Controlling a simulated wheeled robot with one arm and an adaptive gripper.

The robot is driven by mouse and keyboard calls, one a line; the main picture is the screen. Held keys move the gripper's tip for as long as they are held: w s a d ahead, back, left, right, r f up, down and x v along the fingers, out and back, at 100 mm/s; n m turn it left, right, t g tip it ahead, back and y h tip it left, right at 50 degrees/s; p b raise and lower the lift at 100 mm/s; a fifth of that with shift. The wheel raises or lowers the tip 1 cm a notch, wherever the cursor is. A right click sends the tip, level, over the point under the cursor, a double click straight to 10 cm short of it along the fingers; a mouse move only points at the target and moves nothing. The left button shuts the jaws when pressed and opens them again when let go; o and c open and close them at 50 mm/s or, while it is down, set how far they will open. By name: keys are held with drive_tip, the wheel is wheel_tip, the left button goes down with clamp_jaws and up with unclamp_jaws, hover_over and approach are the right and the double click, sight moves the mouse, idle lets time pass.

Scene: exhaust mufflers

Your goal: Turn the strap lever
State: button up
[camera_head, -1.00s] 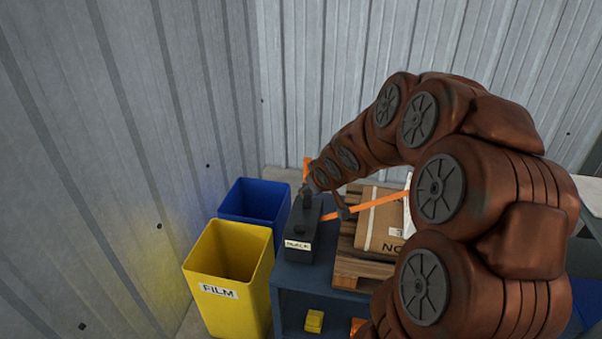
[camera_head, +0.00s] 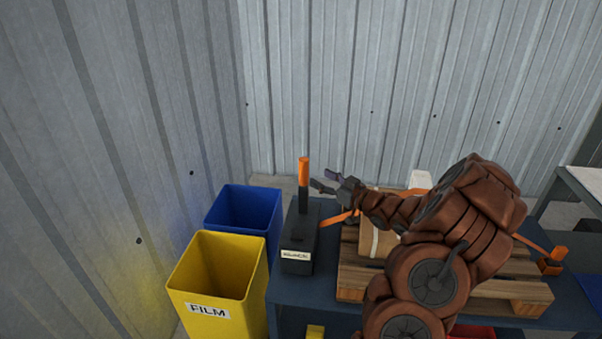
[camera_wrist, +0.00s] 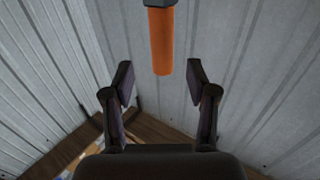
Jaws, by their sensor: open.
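The strap lever (camera_head: 304,172) stands upright with an orange grip and a dark shaft. It rises from a black box (camera_head: 297,237) with a white label on its front, at the bench's left end. My gripper (camera_head: 322,180) is open and empty just right of the lever, its fingers pointing left toward it. In the wrist view the orange grip (camera_wrist: 161,42) hangs from the top, centred between the two spread fingers and touching neither. An orange strap (camera_head: 342,217) runs right from the box; my arm hides part of it.
A carton (camera_head: 372,240) sits on a wooden pallet (camera_head: 352,275) on the blue bench (camera_head: 290,298). A yellow FILM bin (camera_head: 218,285) and a blue bin (camera_head: 245,208) stand left of the bench. Corrugated walls close off the left and back. A grey table (camera_head: 582,190) stands right.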

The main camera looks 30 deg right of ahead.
sight(307, 172)
drive_tip(key=shift+w+a, duration=0.25)
drive_tip(key=shift+w, duration=0.3)
drive_tip(key=p+x, duration=0.1)
drive_tip(key=x, duration=0.3)
drive_tip(key=shift+w+a, duration=0.1)
drive_tip(key=shift+a, duration=0.05)
drive_tip(key=shift+p+x, duration=0.3)
drive_tip(key=shift+x, duration=0.9)
drive_tip(key=shift+c, duration=0.3)
clamp_jaws()
